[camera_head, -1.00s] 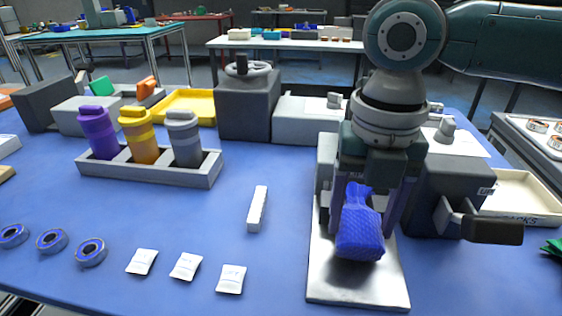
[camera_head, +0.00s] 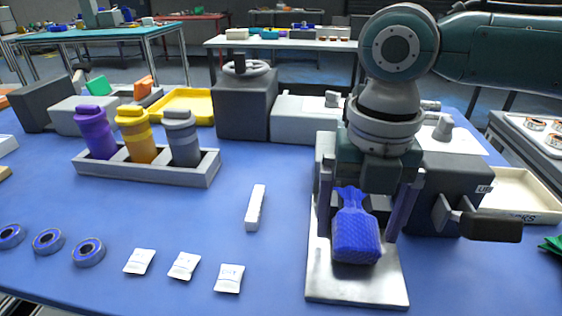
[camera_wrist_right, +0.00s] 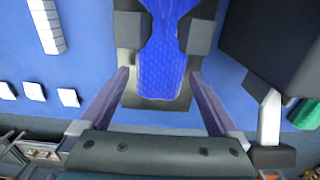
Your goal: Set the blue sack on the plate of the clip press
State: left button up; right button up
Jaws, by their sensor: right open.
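The blue sack (camera_head: 355,232) sits on the metal plate (camera_head: 355,290) of the clip press (camera_head: 447,190), with its narrow neck toward the press. My right gripper (camera_head: 357,238) is open, with one finger on each side of the sack and a visible gap to it. In the right wrist view the sack (camera_wrist_right: 163,68) lies between the two spread fingers, over the plate (camera_wrist_right: 128,95). The gripper's palm and wrist hide part of the press behind. My left gripper is not in view.
The press lever with a dark handle (camera_head: 490,226) sticks out right of the plate. A white block (camera_head: 256,207) and several white packets (camera_head: 184,265) lie to the left. A grey rack (camera_head: 150,170) holds bottles. The blue table between them is clear.

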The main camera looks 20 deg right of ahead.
aim_at(357, 229)
notch_tip(357, 229, up, 12)
jog(key=p, duration=0.1)
jog(key=s+a+f+m+y, duration=0.1)
jog(key=s+a+f+m, duration=0.1)
jog(key=a+m, duration=0.1)
jog(key=s+a+f+m+t+y, duration=0.1)
jog(key=s+a+f+m, duration=0.1)
jog(key=a+f+m, duration=0.1)
jog(key=s+a+f+m, duration=0.2)
jog(key=a+f+m, duration=0.1)
jog(key=a+m, duration=0.1)
jog(key=shift+s+a+f+t+y, duration=0.1)
jog(key=shift+s+a+t+y, duration=0.1)
jog(key=shift+a+t+y, duration=0.25)
jog(key=s+d+f+m+t+h, duration=0.1)
jog(key=s+d+m, duration=0.6)
jog(key=m, duration=1.1)
notch_tip(357, 229, down, 2)
jog(key=s+h, duration=0.1)
jog(key=s, duration=0.1)
jog(key=shift+s+d+t+h, duration=0.3)
jog(key=shift+d+t+h, duration=0.05)
jog(key=shift+d, duration=0.05)
